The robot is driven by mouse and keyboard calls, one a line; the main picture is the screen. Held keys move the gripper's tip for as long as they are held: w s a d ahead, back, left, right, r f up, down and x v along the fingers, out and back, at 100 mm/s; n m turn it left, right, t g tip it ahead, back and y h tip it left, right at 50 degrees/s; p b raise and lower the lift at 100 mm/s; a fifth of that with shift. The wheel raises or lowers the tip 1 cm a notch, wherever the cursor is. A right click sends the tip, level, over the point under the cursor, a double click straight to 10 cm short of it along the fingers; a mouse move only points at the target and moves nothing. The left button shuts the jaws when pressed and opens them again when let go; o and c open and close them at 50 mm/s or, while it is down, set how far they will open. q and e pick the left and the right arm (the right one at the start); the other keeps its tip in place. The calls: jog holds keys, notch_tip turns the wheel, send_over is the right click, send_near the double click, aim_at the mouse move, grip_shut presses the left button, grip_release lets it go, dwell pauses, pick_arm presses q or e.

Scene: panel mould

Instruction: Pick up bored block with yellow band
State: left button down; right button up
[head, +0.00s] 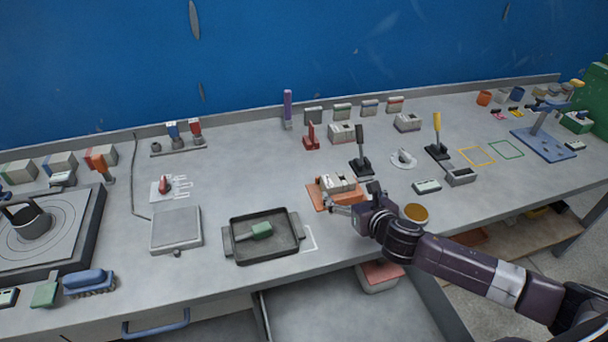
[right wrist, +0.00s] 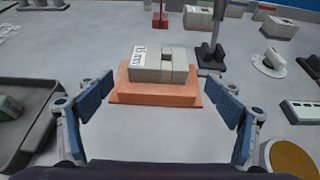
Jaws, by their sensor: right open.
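My right gripper (head: 352,201) is open and empty at the front of the orange base. In the right wrist view its two blue-padded fingers (right wrist: 158,100) are spread wide, with the orange base (right wrist: 158,98) just beyond and between them. Grey blocks (right wrist: 165,67) sit on that base, and a white face with dark marks shows at their left. The same blocks show in the head view (head: 338,183), partly behind the gripper. I cannot make out a yellow band on any block, nor a bore. My left gripper is not in view.
A dark tray (head: 265,256) with a green piece lies left of the gripper. A black-handled stand (head: 360,155) is behind the base, and a yellow-topped round piece (head: 415,213) is to the right. Several colour-banded blocks (head: 369,107) stand along the back.

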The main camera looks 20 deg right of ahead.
aim_at(344, 186)
jog(key=shift+w+a, duration=0.25)
jog(key=shift+w, duration=0.25)
jog(key=shift+w+d+f, duration=0.1)
jog(key=shift+w+d, duration=0.05)
jog(key=shift+w, duration=0.1)
jog(key=shift+w+d+f+p, duration=0.15)
jog(key=shift+w+p, duration=0.05)
jog(key=shift+w, duration=0.2)
jog(key=shift+w+d+f+p, duration=0.15)
jog(key=shift+w+p, duration=0.05)
jog(key=shift+w, duration=0.15)
jog(key=x, duration=0.4)
jog(key=shift+a+r+p, duration=0.1)
jog(key=shift+a+p, duration=0.2)
jog(key=shift+w, duration=0.15)
jog(key=c, duration=1.3)
jog(key=shift+c, duration=1)
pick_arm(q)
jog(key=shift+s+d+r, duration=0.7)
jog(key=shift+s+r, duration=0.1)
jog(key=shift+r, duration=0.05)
